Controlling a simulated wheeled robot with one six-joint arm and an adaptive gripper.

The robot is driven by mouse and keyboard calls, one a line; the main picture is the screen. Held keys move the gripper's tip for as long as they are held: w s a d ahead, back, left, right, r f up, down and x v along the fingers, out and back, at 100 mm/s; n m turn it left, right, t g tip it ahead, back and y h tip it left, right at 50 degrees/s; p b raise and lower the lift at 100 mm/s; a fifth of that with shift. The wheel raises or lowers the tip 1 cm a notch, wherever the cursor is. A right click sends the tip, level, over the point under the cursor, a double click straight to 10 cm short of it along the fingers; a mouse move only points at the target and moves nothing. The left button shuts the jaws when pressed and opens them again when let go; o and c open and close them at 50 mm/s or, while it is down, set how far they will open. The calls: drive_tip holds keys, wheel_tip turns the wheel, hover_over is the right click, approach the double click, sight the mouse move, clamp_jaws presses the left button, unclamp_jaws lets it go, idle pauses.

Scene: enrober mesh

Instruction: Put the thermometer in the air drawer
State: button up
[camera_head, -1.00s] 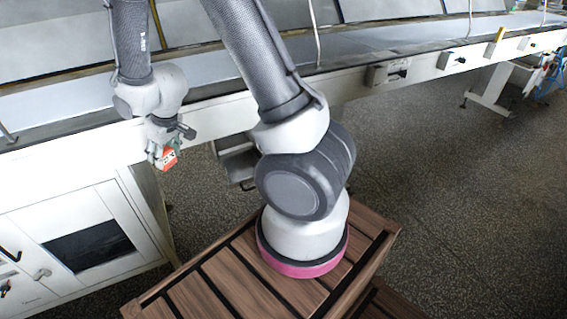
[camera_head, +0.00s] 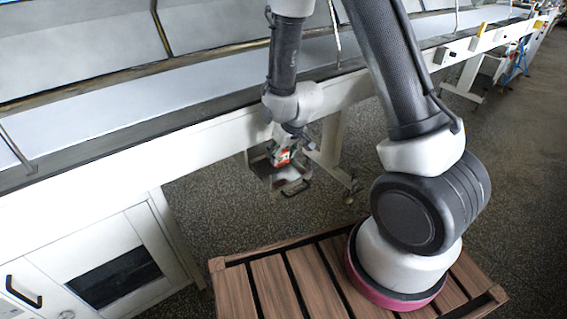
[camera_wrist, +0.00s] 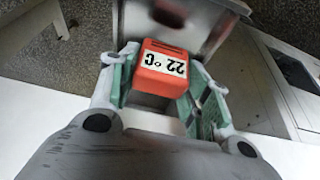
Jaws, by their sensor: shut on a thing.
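The thermometer is a small orange-red block (camera_wrist: 160,80) with a white "22 °C" label, upside down in the wrist view. My gripper (camera_wrist: 162,98) is shut on it, its green-padded fingers on either side. In the head view my gripper (camera_head: 283,152) holds the thermometer (camera_head: 283,157) just below the white machine's front beam. A grey metal drawer with a dark handle (camera_head: 297,189), which looks like the air drawer, hangs under the beam, right behind and below the gripper in the picture. Grey metal also shows beyond the thermometer in the wrist view. The drawer's inside is largely hidden.
The long white machine frame (camera_head: 120,180) runs across the view with a belt surface above it. A white cabinet (camera_head: 50,262) with a dark window stands at the lower left. Speckled floor (camera_head: 215,195) is open between the cabinet and the drawer.

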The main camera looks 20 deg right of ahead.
sight(281, 162)
drive_tip(key=shift+f, duration=2)
drive_tip(key=shift+f, duration=0.15)
drive_tip(key=o, duration=1)
